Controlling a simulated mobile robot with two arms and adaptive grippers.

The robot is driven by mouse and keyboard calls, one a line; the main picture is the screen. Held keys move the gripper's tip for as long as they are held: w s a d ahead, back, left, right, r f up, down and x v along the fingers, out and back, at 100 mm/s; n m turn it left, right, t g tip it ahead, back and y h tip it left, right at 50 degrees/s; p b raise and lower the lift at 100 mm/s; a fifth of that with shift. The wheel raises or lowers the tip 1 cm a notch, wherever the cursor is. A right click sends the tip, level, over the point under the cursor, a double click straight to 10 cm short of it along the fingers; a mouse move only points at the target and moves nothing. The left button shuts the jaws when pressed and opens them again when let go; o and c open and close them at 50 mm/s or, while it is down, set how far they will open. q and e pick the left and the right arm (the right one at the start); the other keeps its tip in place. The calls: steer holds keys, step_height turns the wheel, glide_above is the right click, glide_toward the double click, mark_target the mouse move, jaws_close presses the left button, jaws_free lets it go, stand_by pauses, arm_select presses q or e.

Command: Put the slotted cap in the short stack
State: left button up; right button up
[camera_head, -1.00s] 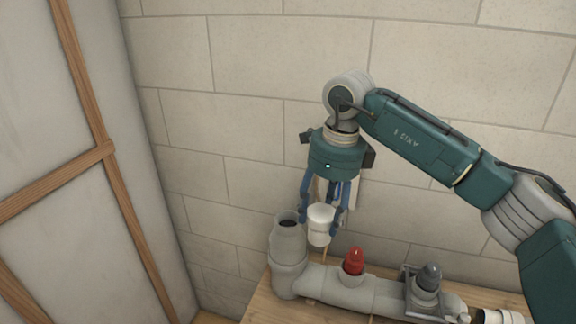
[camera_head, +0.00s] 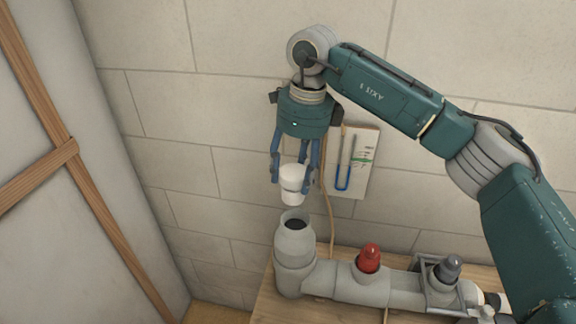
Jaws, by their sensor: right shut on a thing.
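My right gripper (camera_head: 291,178) is shut on a white cap (camera_head: 292,186), fingers pointing down. I take it for the slotted cap; its slots are too small to make out. It is held above the short grey stack (camera_head: 294,238) at the left end of the grey pipe, apart from it. The stack's round top opening shows dark and empty. My left gripper is not in view.
The grey pipe (camera_head: 340,280) lies along a wooden bench (camera_head: 262,303). A red plug (camera_head: 369,258) and a dark grey plug (camera_head: 447,268) stand on it to the right. A card (camera_head: 359,150) hangs on the block wall behind. A wood-framed panel (camera_head: 70,148) stands left.

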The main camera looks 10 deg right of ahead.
mark_target(297, 202)
steer(key=shift+s+d+f+b, duration=0.1)
steer(key=shift+s+d+b, duration=0.1)
steer(key=shift+s, duration=0.25)
steer(key=shift+s+d+f+b, duration=0.1)
steer(key=shift+s+d+b, duration=0.1)
steer(key=shift+s, duration=0.25)
steer(key=shift+f, duration=0.2)
steer(key=shift+w+a+f, duration=0.1)
steer(key=shift+w+f, duration=0.05)
steer(key=shift+f, duration=0.2)
steer(key=shift+w+f+b, duration=0.2)
steer(key=shift+f+b, duration=0.6)
steer(key=shift+f, duration=0.25)
steer(key=shift+s+f, duration=0.1)
steer(key=shift+f, duration=0.35)
steer(key=shift+f+b, duration=0.85)
steer(key=shift+b, duration=0.05)
steer(key=shift+f+b, duration=0.65)
steer(key=shift+f, duration=0.2)
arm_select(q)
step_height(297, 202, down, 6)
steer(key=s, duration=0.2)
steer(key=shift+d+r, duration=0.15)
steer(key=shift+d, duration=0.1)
arm_select(e)
steer(key=shift+f, duration=0.15)
